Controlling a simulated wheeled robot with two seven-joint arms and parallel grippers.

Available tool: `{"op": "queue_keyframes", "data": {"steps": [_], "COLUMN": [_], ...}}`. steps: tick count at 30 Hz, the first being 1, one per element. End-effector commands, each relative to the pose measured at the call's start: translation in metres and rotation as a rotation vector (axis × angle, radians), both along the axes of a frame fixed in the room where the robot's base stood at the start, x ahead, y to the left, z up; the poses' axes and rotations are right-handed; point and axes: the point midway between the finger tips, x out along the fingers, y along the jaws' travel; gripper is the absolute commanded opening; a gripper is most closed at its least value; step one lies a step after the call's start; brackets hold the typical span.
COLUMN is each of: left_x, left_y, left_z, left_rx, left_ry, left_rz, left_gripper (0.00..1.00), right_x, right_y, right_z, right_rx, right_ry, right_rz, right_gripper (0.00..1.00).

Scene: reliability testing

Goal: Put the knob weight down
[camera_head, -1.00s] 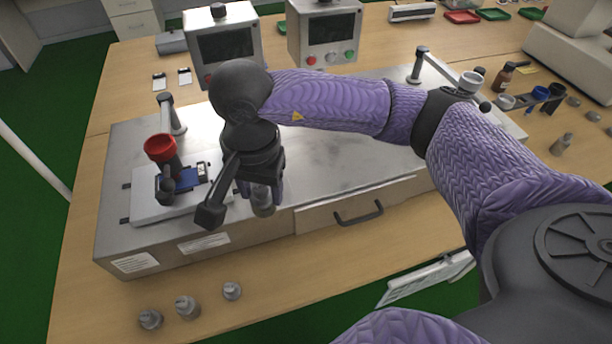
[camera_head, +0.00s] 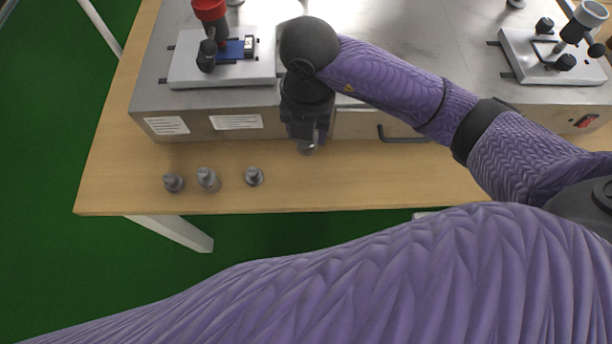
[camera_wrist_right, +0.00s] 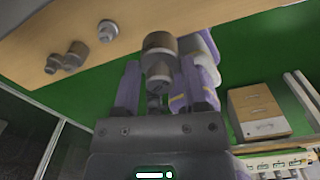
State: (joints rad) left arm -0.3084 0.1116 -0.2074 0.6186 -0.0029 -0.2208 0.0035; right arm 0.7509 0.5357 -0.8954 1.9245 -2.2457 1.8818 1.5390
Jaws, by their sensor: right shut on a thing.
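A grey metal knob weight (camera_head: 306,148) is held by my right gripper (camera_head: 307,132), just in front of the machine's front face. In the right wrist view, the knob weight (camera_wrist_right: 160,46) has its wide part away from the palm and its narrower part between the two fingers of my right gripper (camera_wrist_right: 158,88). I cannot tell how high it is above the wooden table. My left gripper is not in view. Three similar grey weights, a left one (camera_head: 173,183), a middle one (camera_head: 207,179) and a right one (camera_head: 254,176), stand on the table left of the held weight.
The wooden table (camera_head: 370,185) has a clear front strip to the right of the standing weights. Its front edge drops to green floor (camera_head: 290,238). The metal machine (camera_head: 165,96) with a drawer handle (camera_head: 402,136) borders the strip behind. My purple sleeve crosses the bottom.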

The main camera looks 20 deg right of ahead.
Motion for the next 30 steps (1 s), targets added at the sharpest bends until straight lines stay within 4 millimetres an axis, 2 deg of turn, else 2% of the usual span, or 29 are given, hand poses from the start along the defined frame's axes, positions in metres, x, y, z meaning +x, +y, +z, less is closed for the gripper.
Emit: {"op": "queue_keyframes", "data": {"steps": [3,8,11,15,22,30], "left_x": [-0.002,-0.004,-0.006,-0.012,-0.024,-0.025], "left_y": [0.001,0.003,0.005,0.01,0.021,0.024], "left_z": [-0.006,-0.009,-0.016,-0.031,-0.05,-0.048], "left_rx": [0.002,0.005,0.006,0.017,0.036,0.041], "left_ry": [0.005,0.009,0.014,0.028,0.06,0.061], "left_rz": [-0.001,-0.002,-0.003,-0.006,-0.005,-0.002], "left_gripper": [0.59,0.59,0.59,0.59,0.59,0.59], "right_x": [-0.003,-0.005,-0.005,-0.005,-0.005,-0.005], "right_y": [0.003,0.004,0.004,0.004,0.004,0.004], "right_z": [-0.014,-0.023,-0.039,-0.074,-0.12,-0.121], "right_rx": [0.003,0.001,-0.001,0.0,-0.001,0.001], "right_ry": [0.011,0.014,0.016,0.018,0.017,0.013], "right_rz": [-0.302,-0.518,-0.547,-0.546,-0.543,-0.541], "right_gripper": [0.0,0.0,0.0,0.0,0.0,0.0]}}
